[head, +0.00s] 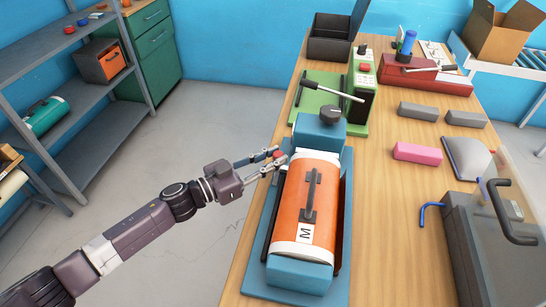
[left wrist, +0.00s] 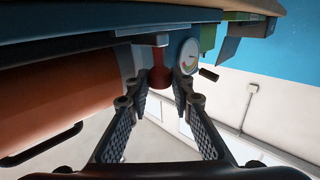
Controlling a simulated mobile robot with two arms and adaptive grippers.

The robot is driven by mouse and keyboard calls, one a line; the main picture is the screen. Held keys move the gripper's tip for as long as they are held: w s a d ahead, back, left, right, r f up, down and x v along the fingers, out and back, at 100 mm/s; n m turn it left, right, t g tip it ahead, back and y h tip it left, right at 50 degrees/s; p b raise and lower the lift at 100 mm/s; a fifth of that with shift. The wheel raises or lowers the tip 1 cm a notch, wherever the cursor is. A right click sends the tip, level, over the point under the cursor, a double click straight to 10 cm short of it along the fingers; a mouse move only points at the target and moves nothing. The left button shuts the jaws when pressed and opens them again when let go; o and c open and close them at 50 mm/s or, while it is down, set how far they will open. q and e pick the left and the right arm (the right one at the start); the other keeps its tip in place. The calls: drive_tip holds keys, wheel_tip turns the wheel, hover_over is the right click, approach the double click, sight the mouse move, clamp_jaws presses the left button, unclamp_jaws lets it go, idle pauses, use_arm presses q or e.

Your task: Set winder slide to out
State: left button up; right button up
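The winder (head: 305,205) stands along the table's left side, with an orange drum marked M in a blue frame. My left gripper (head: 277,156) reaches in from the left at the knob. In the left wrist view its fingertips (left wrist: 162,82) flank the knob closely on both sides and look shut on it; the exact contact is partly hidden. My right gripper is not in view.
A round gauge (left wrist: 188,55) sits close beside the fingers. A green device with a lever (head: 330,95) stands behind the winder. Grey blocks (head: 418,111) and a pink block (head: 417,153) lie to the right. Floor left of the table is clear up to the grey shelf (head: 85,100).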

use_arm(q)
clamp_jaws()
drive_tip(key=shift+w+d+b, duration=0.25)
drive_tip(key=shift+w+b, duration=0.05)
drive_tip(key=shift+w, duration=0.85)
drive_tip(key=shift+w+d+b, duration=0.2)
drive_tip(key=shift+w+b, duration=0.05)
drive_tip(key=shift+w, duration=0.9)
drive_tip(key=shift+w+r, duration=0.1)
drive_tip(key=shift+r, duration=0.05)
drive_tip(key=shift+a, duration=0.1)
drive_tip(key=shift+o, duration=2.1)
unclamp_jaws()
drive_tip(key=shift+o, duration=0.4)
drive_tip(key=shift+w, duration=0.15)
drive_tip(key=v, duration=1.1)
drive_tip(key=shift+s+a, duration=0.25)
drive_tip(key=shift+s, duration=0.05)
